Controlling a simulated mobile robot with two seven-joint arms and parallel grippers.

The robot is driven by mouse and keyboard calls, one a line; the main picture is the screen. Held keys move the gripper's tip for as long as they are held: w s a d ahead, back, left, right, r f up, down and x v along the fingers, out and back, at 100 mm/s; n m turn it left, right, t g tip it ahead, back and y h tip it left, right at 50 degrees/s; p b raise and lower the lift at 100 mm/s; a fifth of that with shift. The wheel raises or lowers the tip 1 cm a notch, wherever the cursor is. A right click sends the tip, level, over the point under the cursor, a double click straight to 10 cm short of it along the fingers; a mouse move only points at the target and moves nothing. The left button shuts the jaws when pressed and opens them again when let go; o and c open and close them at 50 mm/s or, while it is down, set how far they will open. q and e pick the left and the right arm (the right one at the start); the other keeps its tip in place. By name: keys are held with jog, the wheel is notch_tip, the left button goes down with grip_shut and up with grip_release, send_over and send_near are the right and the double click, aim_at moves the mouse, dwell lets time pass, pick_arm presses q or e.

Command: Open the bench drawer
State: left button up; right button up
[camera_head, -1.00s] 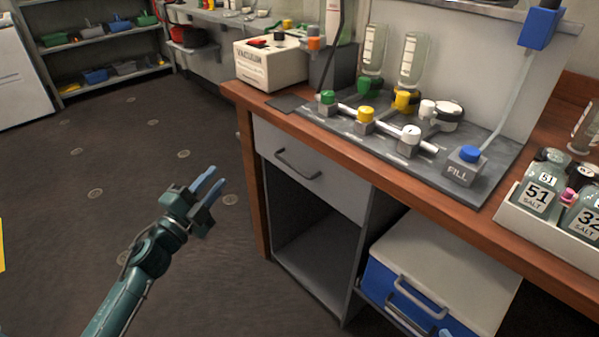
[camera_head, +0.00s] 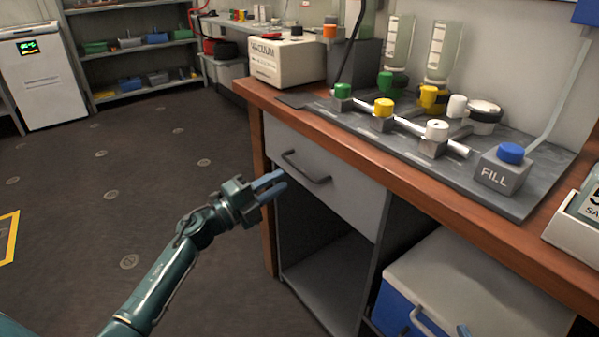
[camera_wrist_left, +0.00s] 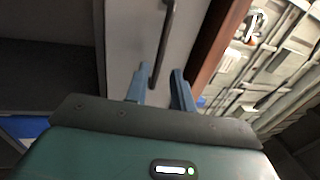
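The bench drawer (camera_head: 325,182) is a grey front under the wooden bench top and looks shut. Its dark bar handle (camera_head: 306,168) is on the upper part of the front. My left gripper (camera_head: 284,182) is open and empty, just in front of the drawer and a little below left of the handle in the head view. In the left wrist view the handle (camera_wrist_left: 163,50) lies ahead of the two parted blue fingers (camera_wrist_left: 160,80), roughly in line with the gap; I see no contact. A small blue tip (camera_head: 462,331) at the bottom edge may be my right gripper; its state is unclear.
The wooden bench top (camera_head: 400,182) overhangs the drawer and carries a valve panel (camera_head: 480,190) and a vacuum box (camera_head: 287,62). Below the drawer is an open compartment (camera_head: 330,275). A blue and white cooler (camera_head: 470,280) stands at right. The floor at left is clear.

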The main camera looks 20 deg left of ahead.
aim_at(299, 167)
pick_arm(q)
jog(key=b+x, duration=0.1)
jog(key=x, duration=0.6)
jog(key=shift+c, duration=0.6)
grip_shut()
